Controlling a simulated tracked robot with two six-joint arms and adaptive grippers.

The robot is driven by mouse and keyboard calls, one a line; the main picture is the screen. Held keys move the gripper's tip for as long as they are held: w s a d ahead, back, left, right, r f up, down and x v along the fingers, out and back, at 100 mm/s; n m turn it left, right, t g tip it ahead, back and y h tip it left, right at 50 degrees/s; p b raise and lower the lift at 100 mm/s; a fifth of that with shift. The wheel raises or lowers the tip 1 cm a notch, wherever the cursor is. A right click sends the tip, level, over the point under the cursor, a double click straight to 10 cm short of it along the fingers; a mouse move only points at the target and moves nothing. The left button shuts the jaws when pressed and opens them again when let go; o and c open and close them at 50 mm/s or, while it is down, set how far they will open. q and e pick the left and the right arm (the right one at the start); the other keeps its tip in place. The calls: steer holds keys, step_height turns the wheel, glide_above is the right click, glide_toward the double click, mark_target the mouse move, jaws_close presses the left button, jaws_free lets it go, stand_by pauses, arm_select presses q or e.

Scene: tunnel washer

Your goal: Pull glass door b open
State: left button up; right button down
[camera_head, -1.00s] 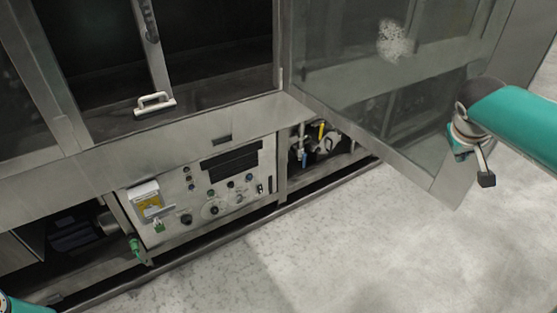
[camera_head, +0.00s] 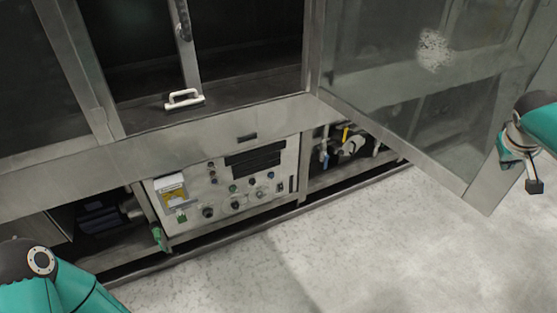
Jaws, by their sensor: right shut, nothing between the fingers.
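A framed glass door (camera_head: 405,105) stands swung open on the right side of the washer, hinged near the middle of the picture. Its lower outer corner hangs over the floor. The frames carry no letters, so I cannot tell for certain whether it is door b. My right gripper (camera_head: 534,187) is shut and empty, just right of the door's outer edge. It appears apart from the door, though the depth is hard to judge. My left arm shows at the bottom left, but its gripper is out of view.
A white handle (camera_head: 184,98) sits at the foot of the open, dark bay. Below it are a control panel (camera_head: 230,185) and exposed pipes and valves (camera_head: 345,145). A low base rail runs along the washer. The concrete floor (camera_head: 370,250) in front is clear.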

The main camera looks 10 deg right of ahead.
steer(key=s+a+r+b, duration=0.4)
steer(key=s+a+r, duration=0.3)
steer(key=r, duration=0.1)
steer(key=w+a+f+n+g+y, duration=0.1)
steer(key=w+a+f+n+y, duration=0.1)
steer(key=a+f, duration=0.65)
steer(key=w+a+f+n+g+y, duration=0.1)
steer(key=w+a+f+g, duration=0.15)
steer(key=f, duration=1.05)
steer(key=w+a+f+n+g+y, duration=0.1)
steer(key=w+a+f+n+y, duration=0.1)
steer(key=a+f, duration=0.65)
steer(key=s+a+f+m+t+y, duration=0.1)
steer(key=s+a+f+y, duration=0.1)
steer(key=s+a+f, duration=0.6)
steer(key=s+a+f+m+y, duration=0.2)
steer(key=s+a+f, duration=0.5)
steer(key=a+f, duration=0.7)
steer(key=shift+s+f+m+t+y, duration=0.35)
steer(key=shift+f+y, duration=0.45)
steer(key=shift+f, duration=0.2)
